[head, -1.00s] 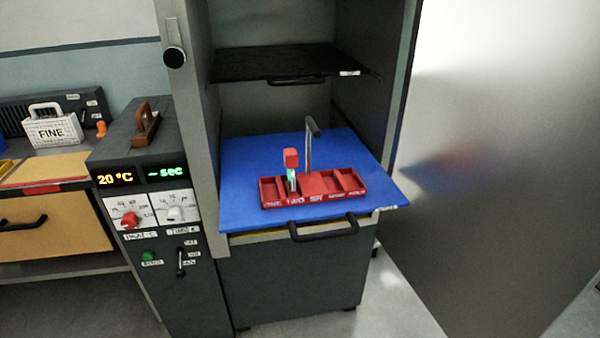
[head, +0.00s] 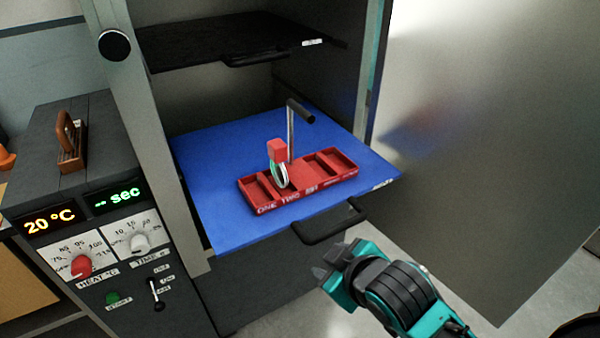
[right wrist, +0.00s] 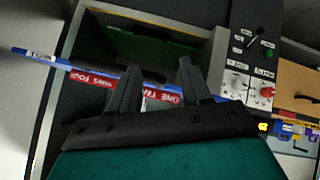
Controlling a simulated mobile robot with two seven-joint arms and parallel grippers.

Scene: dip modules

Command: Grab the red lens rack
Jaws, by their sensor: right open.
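The red lens rack (head: 313,174) rests on a blue shelf (head: 222,232) inside the open cabinet. It has several compartments, lettering on its front wall and an upright metal post with a dark crossbar handle (head: 301,110). A lens with a red block on top (head: 278,150) stands in it, left of the post. My right gripper (head: 336,264) is open and empty, in front of and below the shelf, to the right of the rack. In the right wrist view its fingers (right wrist: 157,84) stand before the rack's lettered front (right wrist: 165,97), apart or touching unclear. My left gripper is not in view.
A dark shelf (head: 215,42) hangs above the rack. The blue shelf has a black front handle (head: 330,222). The open cabinet door (head: 480,150) stands at right, and a control box with dials (head: 100,235) at left. The blue surface around the rack is clear.

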